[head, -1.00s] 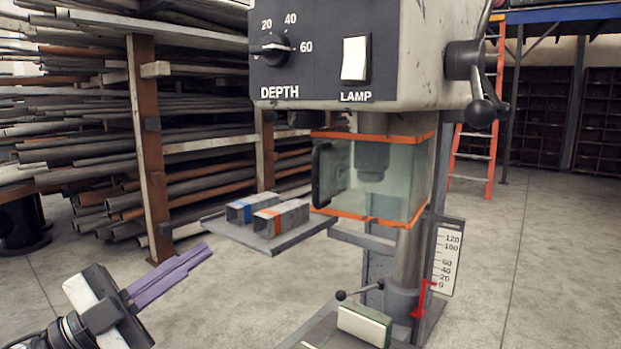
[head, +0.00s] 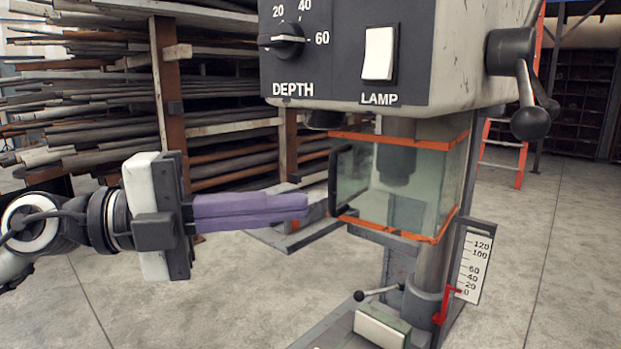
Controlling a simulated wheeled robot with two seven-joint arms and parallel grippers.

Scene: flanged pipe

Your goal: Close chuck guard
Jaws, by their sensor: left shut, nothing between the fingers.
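The chuck guard (head: 420,185) is a clear box with orange top and bottom edges. It hangs below the drill press head, and the dark chuck (head: 397,165) shows through it. A black handle (head: 335,182) stands upright at the guard's left edge. My left gripper (head: 305,205), with purple fingers, is shut and empty. Its tips point right, just left of the handle's lower part; I see a small gap, though depth is hard to judge. My right gripper is out of view.
The press head (head: 445,50) overhangs the guard. A vise with a lever (head: 380,328) sits below.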

